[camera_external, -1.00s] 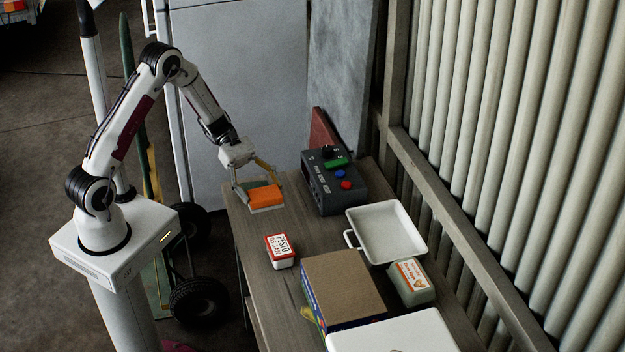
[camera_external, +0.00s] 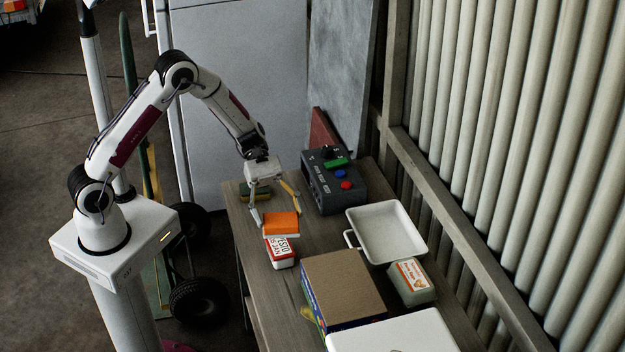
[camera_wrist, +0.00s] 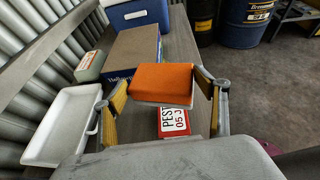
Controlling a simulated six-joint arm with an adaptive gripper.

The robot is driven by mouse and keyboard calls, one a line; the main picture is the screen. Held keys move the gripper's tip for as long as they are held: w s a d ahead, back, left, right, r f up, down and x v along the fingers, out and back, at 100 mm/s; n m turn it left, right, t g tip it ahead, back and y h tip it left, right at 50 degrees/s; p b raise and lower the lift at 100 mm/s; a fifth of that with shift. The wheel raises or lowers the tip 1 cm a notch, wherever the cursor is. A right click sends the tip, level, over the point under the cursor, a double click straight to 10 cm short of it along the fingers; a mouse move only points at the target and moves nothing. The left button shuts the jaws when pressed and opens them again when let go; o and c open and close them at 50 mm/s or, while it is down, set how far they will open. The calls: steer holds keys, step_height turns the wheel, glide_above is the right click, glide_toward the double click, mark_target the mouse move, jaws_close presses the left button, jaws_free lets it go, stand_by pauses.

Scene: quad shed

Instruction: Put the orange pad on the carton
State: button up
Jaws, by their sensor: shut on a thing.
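The orange pad (camera_external: 281,224) has a pale underside and is held between the fingers of my gripper (camera_external: 276,216). In the wrist view the pad (camera_wrist: 162,82) lies level between the two yellow-lined fingers of my gripper (camera_wrist: 160,98). It is over, or just behind, the small red and white box (camera_external: 281,256) and partly hides it; the gap between them cannot be told. The brown-topped cardboard carton (camera_external: 342,288) stands on the table, in front and to the right of the pad in the external view. Its bare top (camera_wrist: 135,47) shows beyond the pad in the wrist view.
A white tray (camera_external: 352,240) and a grey-green labelled box (camera_external: 411,285) stand right of the carton. A white-lidded box (camera_external: 395,335) is close in front of it. A dark control box (camera_external: 333,182) is at the back. A small green-yellow item (camera_external: 262,190) lies behind my gripper.

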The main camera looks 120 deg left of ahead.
steer(key=w+d+r, duration=0.3)
steer(key=w+d, duration=0.2)
steer(key=w, duration=0.4)
steer(key=w+d+r, duration=0.3)
steer(key=w+d, duration=0.3)
steer(key=w, duration=0.2)
step_height(320, 180, up, 2)
steer(key=n+t+y, duration=0.2)
glide_above(339, 282)
steer(key=shift+a+r, duration=0.1)
steer(key=shift+r, duration=0.1)
steer(key=shift+f, duration=3.15)
steer(key=shift+f, duration=1.85)
steer(key=shift+f, duration=0.15)
